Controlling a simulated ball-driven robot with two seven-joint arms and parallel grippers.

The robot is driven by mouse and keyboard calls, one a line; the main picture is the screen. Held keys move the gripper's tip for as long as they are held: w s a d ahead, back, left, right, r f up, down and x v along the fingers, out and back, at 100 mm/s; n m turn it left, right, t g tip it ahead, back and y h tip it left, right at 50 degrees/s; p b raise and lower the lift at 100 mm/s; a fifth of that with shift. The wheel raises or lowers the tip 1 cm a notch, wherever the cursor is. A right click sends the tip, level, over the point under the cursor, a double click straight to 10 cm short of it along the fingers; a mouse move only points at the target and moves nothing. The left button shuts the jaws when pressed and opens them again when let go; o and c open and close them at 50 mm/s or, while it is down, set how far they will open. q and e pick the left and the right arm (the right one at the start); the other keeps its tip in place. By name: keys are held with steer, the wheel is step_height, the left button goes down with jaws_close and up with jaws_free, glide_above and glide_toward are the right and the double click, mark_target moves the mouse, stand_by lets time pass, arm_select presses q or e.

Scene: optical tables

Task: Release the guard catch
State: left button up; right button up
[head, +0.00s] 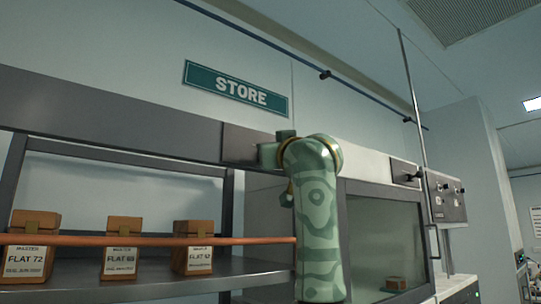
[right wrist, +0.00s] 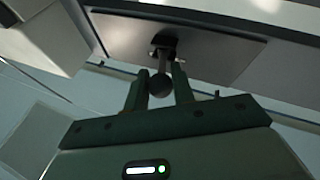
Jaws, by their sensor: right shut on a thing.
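In the right wrist view, a dark round knob (right wrist: 161,85) on a short stem stands out from a dark flat panel (right wrist: 225,50). It looks like the catch. My right gripper (right wrist: 160,93) has its two fingers on either side of the knob and is shut on it. In the head view, my right gripper (head: 268,152) is at the right end of the long dark grey beam (head: 110,115) above the shelves. The knob is hidden there behind my gripper and arm. My left gripper is in neither view.
Several brown boxes, some labelled FLAT (head: 121,248), stand on a shelf (head: 150,278) behind an orange bar (head: 80,240). A glass-fronted cabinet (head: 385,235) stands right of my arm, with a control box (head: 446,196) beside it. A green STORE sign (head: 236,88) hangs on the wall above.

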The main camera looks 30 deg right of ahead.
steer(key=shift+w+d+r+n+g+y+p, duration=0.15)
steer(key=shift+d+n+g+y+p, duration=0.35)
steer(key=shift+n+y, duration=1.55)
steer(key=shift+w+d+f+n+g+y+p, duration=0.15)
steer(key=shift+d+n+y+p, duration=0.6)
steer(key=shift+y, duration=2.55)
steer(key=shift+w+d+r+n+g+y+p, duration=0.15)
steer(key=shift+d+n+g+y+p, duration=0.4)
steer(key=shift+n+y, duration=1.5)
steer(key=shift+d+m+y, duration=0.15)
steer(key=shift+m+y, duration=0.5)
steer(key=shift+y, duration=0.05)
steer(key=o, duration=1)
steer(key=shift+c, duration=0.2)
steer(key=b+v, duration=0.8)
steer(key=v, duration=0.8)
steer(key=shift+f, duration=0.35)
